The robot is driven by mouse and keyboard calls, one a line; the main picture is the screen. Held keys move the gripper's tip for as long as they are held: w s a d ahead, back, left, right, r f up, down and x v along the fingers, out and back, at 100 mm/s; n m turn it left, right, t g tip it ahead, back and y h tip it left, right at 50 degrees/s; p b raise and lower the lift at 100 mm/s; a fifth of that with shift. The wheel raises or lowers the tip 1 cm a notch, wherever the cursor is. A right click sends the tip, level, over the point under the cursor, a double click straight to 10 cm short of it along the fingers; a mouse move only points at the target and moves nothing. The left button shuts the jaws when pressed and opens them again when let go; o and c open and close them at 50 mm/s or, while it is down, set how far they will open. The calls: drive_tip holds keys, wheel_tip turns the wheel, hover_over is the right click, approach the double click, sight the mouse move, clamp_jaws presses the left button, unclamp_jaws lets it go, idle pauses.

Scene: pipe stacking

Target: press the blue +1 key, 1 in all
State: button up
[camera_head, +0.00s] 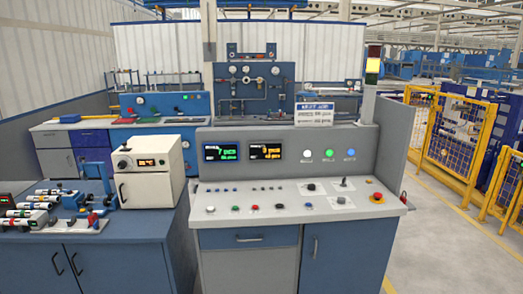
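A grey control console (225,191) stands in the middle of the view. Its upright panel carries a round blue key or lamp (351,153) at the right end of a row, beside a green one (327,153) and a white one (307,154). Small captions lie under them, too small to read, so I cannot tell which part is the +1 key. Two dark displays, one with green digits (221,151) and one with yellow digits (265,151), sit to the left. My gripper is not in view.
The sloped desk holds several small coloured buttons, switches and a red-and-yellow emergency stop (376,197). A cream oven-like box (146,172) stands left on a blue cabinet, with pipe parts (92,200) beside it. A signal tower (372,70) rises behind. Yellow fencing (447,135) lines the right; floor there is clear.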

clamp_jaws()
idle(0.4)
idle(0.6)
